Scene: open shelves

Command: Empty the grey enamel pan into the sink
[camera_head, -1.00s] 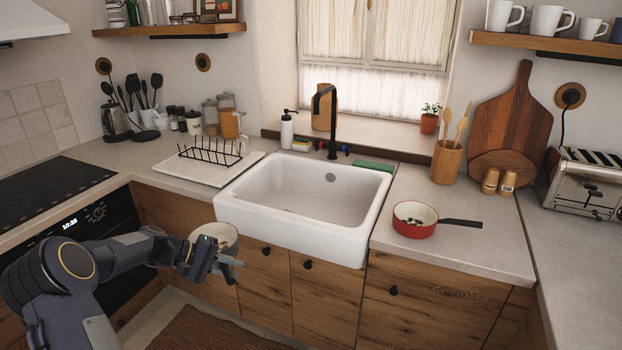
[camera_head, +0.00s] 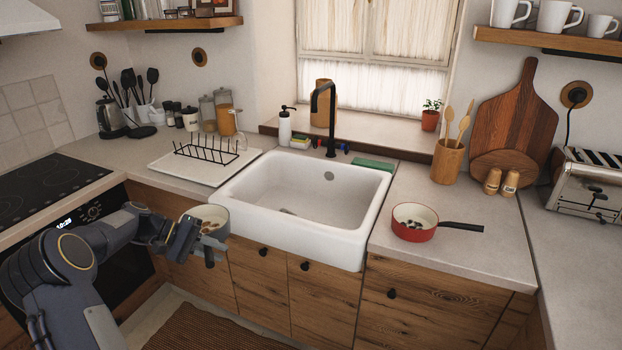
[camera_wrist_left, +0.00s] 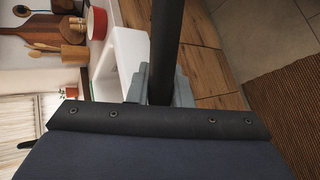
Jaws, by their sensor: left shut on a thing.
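The grey enamel pan (camera_head: 190,212) is at the front left of the sink, in front of the counter edge, with its pale inside facing up. Some brownish bits (camera_head: 211,223) show in it. My left gripper (camera_head: 207,249) is shut on its dark handle, which also runs between the fingers in the left wrist view (camera_wrist_left: 166,50). The pan body is not seen in that view. My right gripper is not in view.
A black tap (camera_head: 331,115) stands behind the sink. A white drainboard with a black rack (camera_head: 207,160) lies to its left. A red pan (camera_head: 413,222) with dark bits in it sits on the right counter, handle pointing right. The space above the basin is clear.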

